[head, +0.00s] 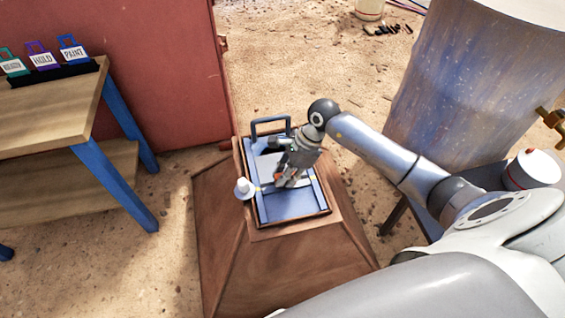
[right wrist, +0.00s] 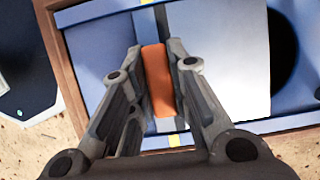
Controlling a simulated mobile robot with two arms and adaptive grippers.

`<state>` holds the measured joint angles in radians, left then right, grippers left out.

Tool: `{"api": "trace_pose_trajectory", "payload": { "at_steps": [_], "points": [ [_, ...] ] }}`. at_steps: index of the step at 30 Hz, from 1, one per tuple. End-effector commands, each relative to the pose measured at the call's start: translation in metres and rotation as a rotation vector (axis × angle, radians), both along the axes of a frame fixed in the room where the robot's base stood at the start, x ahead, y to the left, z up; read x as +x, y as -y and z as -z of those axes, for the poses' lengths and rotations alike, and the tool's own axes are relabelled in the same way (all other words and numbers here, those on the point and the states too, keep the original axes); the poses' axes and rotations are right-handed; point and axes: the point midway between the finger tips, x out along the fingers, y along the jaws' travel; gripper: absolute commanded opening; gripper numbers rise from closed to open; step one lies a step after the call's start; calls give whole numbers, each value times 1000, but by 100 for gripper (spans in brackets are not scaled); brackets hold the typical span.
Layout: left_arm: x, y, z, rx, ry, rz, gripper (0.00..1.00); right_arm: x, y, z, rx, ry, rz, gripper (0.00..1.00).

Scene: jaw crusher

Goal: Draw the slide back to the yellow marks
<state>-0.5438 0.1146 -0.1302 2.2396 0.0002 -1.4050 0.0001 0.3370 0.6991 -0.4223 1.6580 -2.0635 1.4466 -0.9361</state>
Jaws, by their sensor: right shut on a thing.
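The slide is a pale grey plate (head: 273,167) in a blue, wood-rimmed bed on top of the brown pedestal. It also shows in the right wrist view (right wrist: 228,55), with an orange handle (right wrist: 157,80) at its left edge. My right gripper (head: 287,181) is shut on the orange handle, one finger on each side. Yellow marks (right wrist: 174,140) show on the bed's rail by the handle. The plate's handle edge appears close to their line; the fingers hide part of it. My left gripper is not in view.
A dark round opening (right wrist: 284,50) lies beyond the plate's right end. A blue hoop (head: 270,125) stands at the bed's far end, and a white knob (head: 244,188) at its left side. A wooden bench (head: 50,120) is left; a large drum (head: 470,90) is right.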

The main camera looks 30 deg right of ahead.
Motion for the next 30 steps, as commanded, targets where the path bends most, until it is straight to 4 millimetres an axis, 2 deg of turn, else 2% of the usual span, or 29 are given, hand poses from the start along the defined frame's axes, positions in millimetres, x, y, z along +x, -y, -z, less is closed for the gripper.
{"api": "trace_pose_trajectory", "payload": {
  "at_steps": [3, 11, 12, 17, 26, 30],
  "points": [
    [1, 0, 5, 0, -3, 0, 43, -8, -2, 1, 0, -9, -4, 0],
    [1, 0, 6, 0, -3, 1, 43, -8, -3, 2, 3, -10, -3, 0],
    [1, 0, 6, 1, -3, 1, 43, -8, -3, 2, 3, -10, -3, 19],
    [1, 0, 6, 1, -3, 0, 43, -8, -3, 1, 2, -8, -2, 39],
    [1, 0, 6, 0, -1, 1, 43, -6, -2, 0, 1, -4, -2, 39],
    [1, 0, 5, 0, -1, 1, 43, -6, 3, -9, -1, -1, 0, 39]
  ]
}}
